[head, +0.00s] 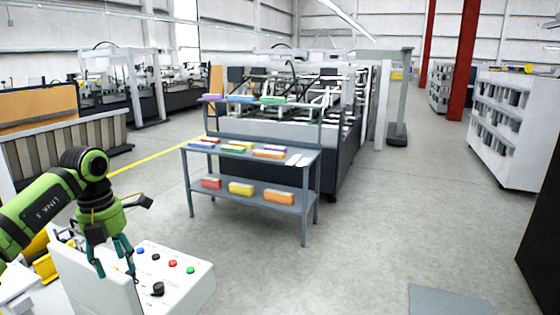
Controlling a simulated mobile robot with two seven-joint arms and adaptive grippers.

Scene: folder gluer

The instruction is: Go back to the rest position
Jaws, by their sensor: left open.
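My left arm comes in from the left, green and black. My left gripper (115,272) points down with its teal fingers apart, open and with nothing seen between them. It is above and at the left side of a white control box (197,292) in the lower left. The box has blue, black, red and green buttons and a larger black knob (157,289). I cannot tell whether the fingers touch the white panel (88,285) beside them. My right gripper is not in view.
A grey shelf cart (262,197) with coloured boxes stands mid-floor, before a large machine (275,125). A white bin rack (510,130) and red columns (465,65) stand at right. A grey mat (448,300) lies lower right. Floor between cart and rack is clear.

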